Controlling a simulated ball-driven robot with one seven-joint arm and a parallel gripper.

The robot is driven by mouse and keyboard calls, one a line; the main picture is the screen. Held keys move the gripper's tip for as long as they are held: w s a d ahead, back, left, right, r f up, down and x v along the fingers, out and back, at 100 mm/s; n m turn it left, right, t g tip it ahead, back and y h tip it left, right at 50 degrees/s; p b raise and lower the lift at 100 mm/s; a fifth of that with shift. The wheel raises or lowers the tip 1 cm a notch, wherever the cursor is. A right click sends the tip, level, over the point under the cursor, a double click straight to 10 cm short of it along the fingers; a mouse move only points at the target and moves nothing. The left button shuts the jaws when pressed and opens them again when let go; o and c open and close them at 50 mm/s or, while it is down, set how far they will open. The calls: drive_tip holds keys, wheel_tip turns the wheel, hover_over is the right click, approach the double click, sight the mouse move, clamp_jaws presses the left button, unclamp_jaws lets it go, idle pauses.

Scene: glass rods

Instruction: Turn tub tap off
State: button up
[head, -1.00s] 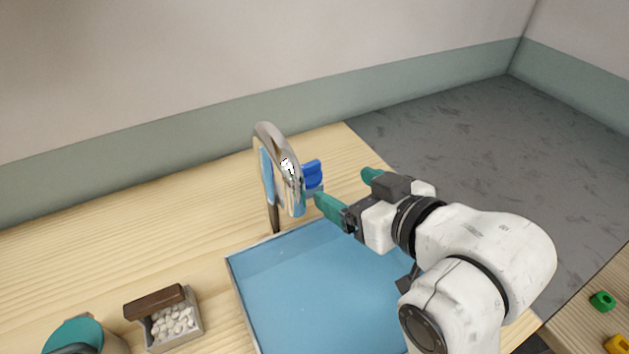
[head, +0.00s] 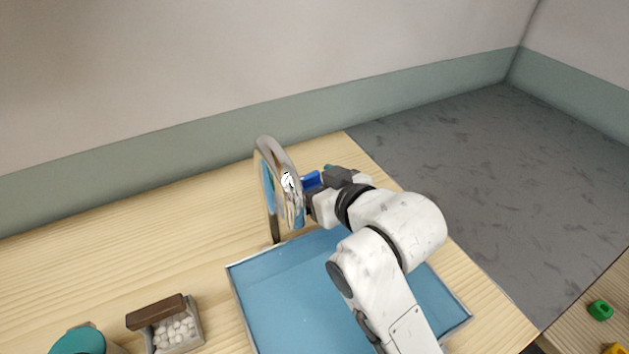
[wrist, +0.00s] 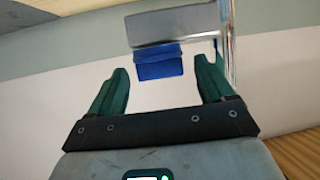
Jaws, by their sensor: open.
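The chrome tub tap (head: 266,155) arches up at the back edge of the blue tub (head: 285,285). Its blue handle (head: 311,179) sticks out to the right of the spout. My gripper (head: 318,187) is at the handle, its fingers mostly hidden behind the tap and my wrist. In the wrist view my gripper (wrist: 164,78) is open, with its green fingers spread to either side of the blue handle (wrist: 159,63). Clear gaps show between the handle and both fingers. A grey metal block (wrist: 175,24) and chrome pipe (wrist: 229,45) lie beyond. I cannot tell whether water runs.
A small box of white pebbles (head: 174,330) with a brown bar stands at the front left. A teal-topped container (head: 78,341) is beside it. A green piece (head: 600,310) lies on another wooden surface at the right. The tabletop (head: 130,235) left of the tap is clear.

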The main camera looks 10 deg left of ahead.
drive_tip(key=c, duration=1)
drive_tip(key=shift+s+a+r+h+p, duration=0.1)
drive_tip(key=shift+h+p, duration=0.2)
drive_tip(key=shift+p, duration=0.05)
drive_tip(key=shift+m+t+h+p, duration=0.4)
drive_tip(key=shift+m+h+p, duration=0.1)
drive_tip(key=shift+m, duration=0.2)
drive_tip(key=o, duration=1)
drive_tip(key=b+v, duration=0.1)
drive_tip(key=v, duration=0.9)
drive_tip(key=shift+s+d, duration=0.2)
drive_tip(key=shift+s, duration=0.2)
